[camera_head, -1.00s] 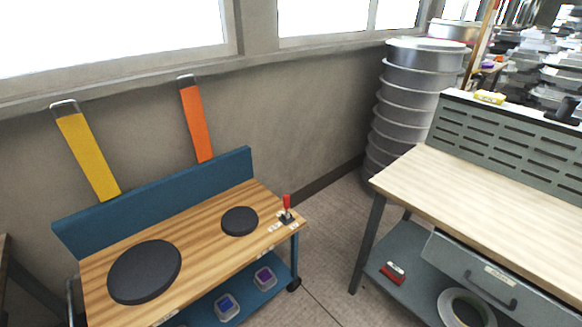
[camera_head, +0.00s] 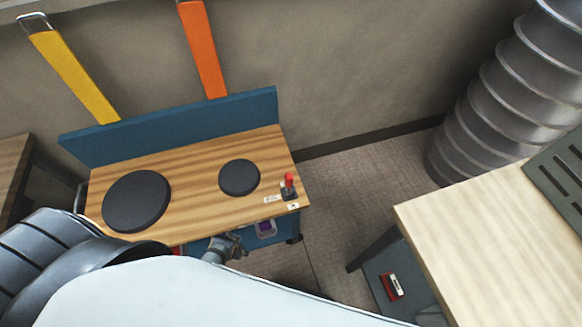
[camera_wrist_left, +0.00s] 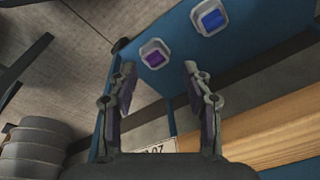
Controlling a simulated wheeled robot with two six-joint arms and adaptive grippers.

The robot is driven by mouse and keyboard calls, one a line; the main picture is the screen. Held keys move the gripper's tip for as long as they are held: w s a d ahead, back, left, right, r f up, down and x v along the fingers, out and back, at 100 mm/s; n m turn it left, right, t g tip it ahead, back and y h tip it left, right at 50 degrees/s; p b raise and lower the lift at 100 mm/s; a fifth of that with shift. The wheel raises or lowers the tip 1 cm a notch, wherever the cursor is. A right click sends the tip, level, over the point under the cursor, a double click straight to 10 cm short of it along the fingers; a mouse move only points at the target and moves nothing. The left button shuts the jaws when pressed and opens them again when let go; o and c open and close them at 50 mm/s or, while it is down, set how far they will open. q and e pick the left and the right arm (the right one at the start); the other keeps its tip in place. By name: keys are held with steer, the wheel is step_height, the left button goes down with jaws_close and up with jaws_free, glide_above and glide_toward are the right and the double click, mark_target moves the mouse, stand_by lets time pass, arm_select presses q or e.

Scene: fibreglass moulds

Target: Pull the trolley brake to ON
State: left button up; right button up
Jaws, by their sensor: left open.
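The trolley (camera_head: 170,140) has a wooden top and a blue back rail. Its brake lever (camera_head: 289,181), with a red handle, stands roughly upright at the top's right end, with small white labels (camera_head: 272,198) beside it. My left gripper (camera_head: 226,246) is at the trolley's front edge, lower and to the left of the lever, apart from it. In the left wrist view my left gripper (camera_wrist_left: 160,85) is open and empty, with the blue lower shelf beyond its fingers. The lever does not show there. My right gripper is not in view.
Two dark discs, one large (camera_head: 136,201) and one small (camera_head: 239,177), lie on the trolley top. A purple container (camera_wrist_left: 155,54) and a blue container (camera_wrist_left: 209,18) sit on the lower shelf. A workbench (camera_head: 490,235) stands to the right, with floor between.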

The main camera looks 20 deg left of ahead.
arm_select(q)
steer(key=w+d+r+n+p, duration=0.15)
steer(key=w+r, duration=0.25)
steer(key=r, duration=0.4)
steer(key=w+d+r+n+p, duration=0.15)
steer(key=w+r, duration=0.25)
steer(key=r, duration=0.4)
step_height(320, 180, up, 14)
steer(key=n+g+p, duration=0.2)
steer(key=n+p, duration=0.2)
steer(key=n, duration=1.4)
glide_above(289, 175)
steer(key=shift+f+h, duration=0.15)
steer(key=shift+h, duration=0.25)
steer(key=shift+f+b, duration=0.35)
steer(key=shift+b, duration=0.05)
step_height(289, 175, down, 10)
steer(key=b, duration=1.1)
steer(key=shift+b, duration=0.35)
steer(key=shift+r, duration=0.15)
jaws_close()
